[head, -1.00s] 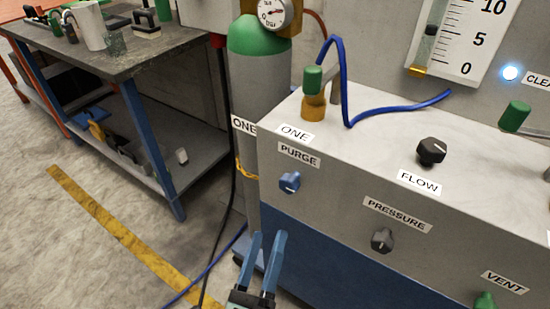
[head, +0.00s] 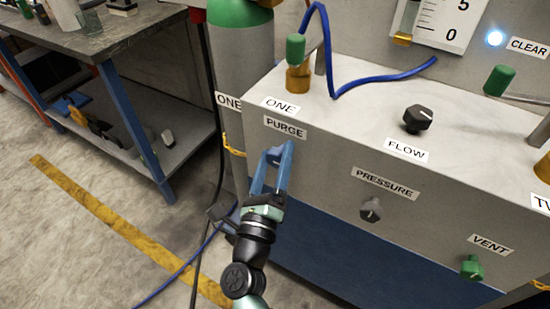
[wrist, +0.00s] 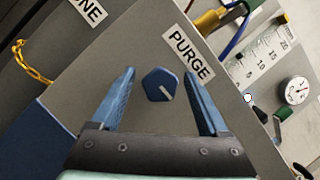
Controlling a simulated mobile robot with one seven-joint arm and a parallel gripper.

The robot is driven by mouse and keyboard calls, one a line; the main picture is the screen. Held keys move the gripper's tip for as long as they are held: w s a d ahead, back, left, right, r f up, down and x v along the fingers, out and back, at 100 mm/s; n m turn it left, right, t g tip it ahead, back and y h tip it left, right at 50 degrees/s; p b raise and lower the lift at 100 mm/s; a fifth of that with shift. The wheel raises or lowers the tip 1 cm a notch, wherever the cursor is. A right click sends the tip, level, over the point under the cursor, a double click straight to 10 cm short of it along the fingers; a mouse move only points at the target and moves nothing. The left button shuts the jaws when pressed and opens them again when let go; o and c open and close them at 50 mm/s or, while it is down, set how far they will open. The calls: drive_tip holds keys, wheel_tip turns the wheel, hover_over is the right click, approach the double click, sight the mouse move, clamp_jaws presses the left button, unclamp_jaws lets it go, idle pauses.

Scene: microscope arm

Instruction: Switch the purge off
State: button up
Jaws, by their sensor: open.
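The purge knob (wrist: 160,84) is a blue faceted knob with a pale pointer line on the cabinet's grey front face. It sits just below the PURGE label (head: 286,128). My gripper (head: 274,152) reaches up to it from below in the head view. In the wrist view my gripper (wrist: 158,88) is open, with one blue finger on each side of the knob and a gap on both sides. In the head view the fingers partly hide the knob (head: 274,154). The pointer line runs toward the lower right in the wrist view.
Close by are the black pressure knob (head: 371,209), the green vent knob (head: 472,267) and, on top, the black flow knob (head: 417,119). A blue hose (head: 385,80) lies on the cabinet top. A gas cylinder (head: 243,70) and workbench (head: 120,40) stand left.

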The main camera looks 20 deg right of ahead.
clamp_jaws()
idle(0.4)
drive_tip(key=shift+r+n+p, duration=0.2)
drive_tip(key=shift+n+p, duration=0.2)
drive_tip(key=shift+p, duration=0.35)
drive_tip(key=n+y+p, duration=0.1)
drive_tip(key=n+p, duration=0.2)
drive_tip(key=p, duration=0.2)
drive_tip(key=shift+r+y, duration=0.2)
drive_tip(key=shift+y, duration=0.2)
drive_tip(key=n+g+y+p, duration=0.1)
drive_tip(key=n+p, duration=0.2)
drive_tip(key=p, duration=0.2)
drive_tip(key=n+g+p, duration=0.1)
drive_tip(key=n+p, duration=0.2)
drive_tip(key=p, duration=0.3)
drive_tip(key=shift+n+y, duration=0.3)
drive_tip(key=shift+y, duration=0.1)
drive_tip(key=n+g+p, duration=0.1)
drive_tip(key=n+p, duration=0.3)
drive_tip(key=p, duration=0.4)
drive_tip(key=shift+f+g, duration=0.1)
drive_tip(key=shift+g, duration=0.3)
drive_tip(key=shift+f+n+g+p, duration=0.3)
drive_tip(key=shift+n+g+p, duration=0.4)
drive_tip(key=shift+n+p, duration=0.75)
